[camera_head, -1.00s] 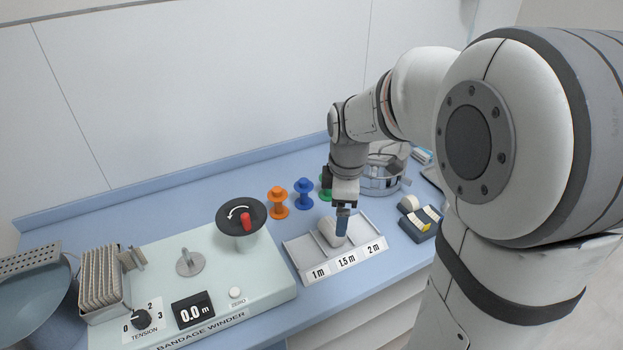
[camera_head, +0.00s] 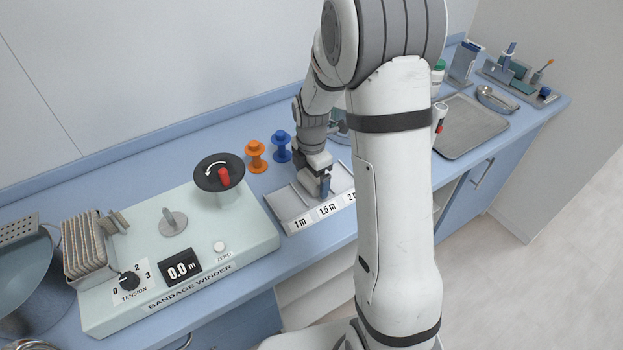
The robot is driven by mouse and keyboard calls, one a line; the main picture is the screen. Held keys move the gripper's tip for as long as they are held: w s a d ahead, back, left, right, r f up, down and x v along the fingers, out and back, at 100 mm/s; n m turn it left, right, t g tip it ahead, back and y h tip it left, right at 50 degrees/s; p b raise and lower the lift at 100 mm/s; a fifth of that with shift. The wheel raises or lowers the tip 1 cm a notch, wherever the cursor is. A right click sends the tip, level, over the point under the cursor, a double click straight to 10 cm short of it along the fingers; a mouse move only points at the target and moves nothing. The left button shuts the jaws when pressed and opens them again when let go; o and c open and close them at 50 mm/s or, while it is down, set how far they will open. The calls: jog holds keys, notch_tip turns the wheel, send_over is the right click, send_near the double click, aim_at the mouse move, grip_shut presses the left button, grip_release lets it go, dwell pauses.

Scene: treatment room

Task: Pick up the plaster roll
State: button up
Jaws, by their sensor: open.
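My gripper (camera_head: 325,187) is low over the sorting tray (camera_head: 288,207), at its 1.5 m compartment. Its jaws are open; the blue-tipped finger points down. A pale shape shows beside the finger in the tray; I cannot tell what it is or whether the gripper touches it. I cannot make out a plaster roll for certain. The small white roll by a dark holder, seen earlier right of the tray, is hidden behind my arm now.
The bandage winder (camera_head: 120,318) with its red-knobbed crank (camera_head: 216,184) stands left of the tray. An orange spool (camera_head: 256,157) and a blue spool (camera_head: 281,148) stand behind it. A grey tray (camera_head: 470,128) lies far right. My arm blocks the middle.

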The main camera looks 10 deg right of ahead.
jog(key=shift+f, duration=0.25)
jog(key=shift+c, duration=0.4)
jog(key=c, duration=1)
